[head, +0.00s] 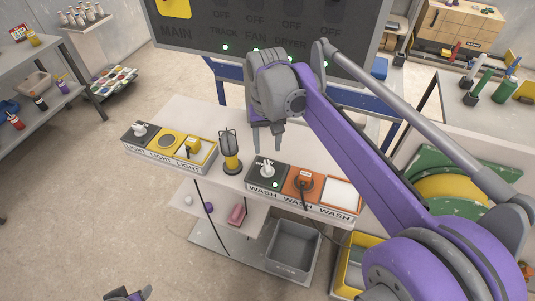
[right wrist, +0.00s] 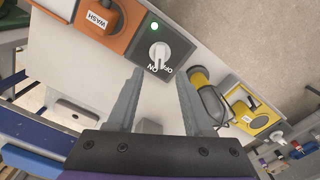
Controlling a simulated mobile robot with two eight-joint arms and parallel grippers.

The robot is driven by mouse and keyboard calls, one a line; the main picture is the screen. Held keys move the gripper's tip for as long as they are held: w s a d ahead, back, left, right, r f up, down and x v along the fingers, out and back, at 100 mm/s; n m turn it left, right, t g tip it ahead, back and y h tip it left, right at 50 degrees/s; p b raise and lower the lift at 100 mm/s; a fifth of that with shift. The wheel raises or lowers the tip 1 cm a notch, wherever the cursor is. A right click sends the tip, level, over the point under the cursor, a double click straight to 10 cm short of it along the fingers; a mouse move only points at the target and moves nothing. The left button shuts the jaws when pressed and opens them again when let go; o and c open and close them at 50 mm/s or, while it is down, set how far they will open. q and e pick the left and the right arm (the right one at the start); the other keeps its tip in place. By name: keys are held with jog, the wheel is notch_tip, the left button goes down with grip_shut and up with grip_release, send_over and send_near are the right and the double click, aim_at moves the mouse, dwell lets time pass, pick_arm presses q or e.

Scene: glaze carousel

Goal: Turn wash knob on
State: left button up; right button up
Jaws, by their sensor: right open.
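The wash knob (head: 267,171) is a white rotary knob on a dark square plate at the left end of the wash panel (head: 297,200). In the right wrist view the knob (right wrist: 158,52) lies just beyond the fingertips, near the ON and OFF marks. A small green light (right wrist: 154,26) glows beside it. The knob's pointer seems turned toward ON, but it is small. My right gripper (head: 270,147) is open and empty, pointing down behind the knob and apart from it. My left gripper (head: 127,295) shows only partly at the bottom edge.
A grey bin (head: 293,250) stands below. The white bench top behind the panels is mostly clear.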

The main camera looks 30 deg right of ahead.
jog(key=shift+r, duration=1.55)
